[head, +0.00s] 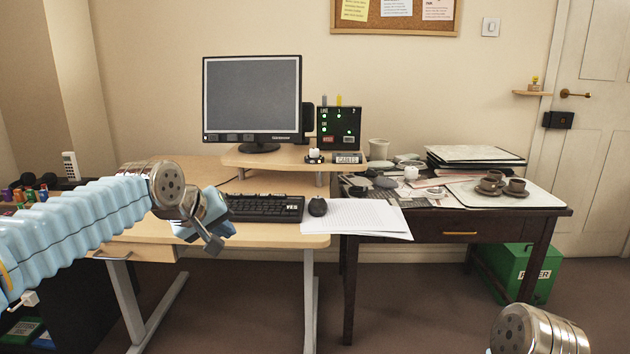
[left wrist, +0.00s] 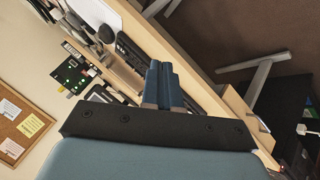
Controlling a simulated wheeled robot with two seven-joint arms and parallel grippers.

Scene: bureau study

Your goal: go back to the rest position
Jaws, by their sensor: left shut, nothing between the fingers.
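My left arm comes in from the left in the head view, sleeved in light blue. My left gripper (head: 212,238) is in front of the left part of the light wooden desk (head: 285,232), left of the keyboard (head: 262,208). In the left wrist view its two blue fingers (left wrist: 162,80) lie together, shut with nothing between them. Of my right arm, only a metal joint shows at the bottom right of the head view; the right gripper is out of view.
A monitor (head: 252,98) stands on a riser. A mouse (head: 317,207) and papers (head: 357,217) lie right of the keyboard. The dark table (head: 440,225) holds cups and folders. A green bin (head: 526,272) stands beneath it. The floor in front is open.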

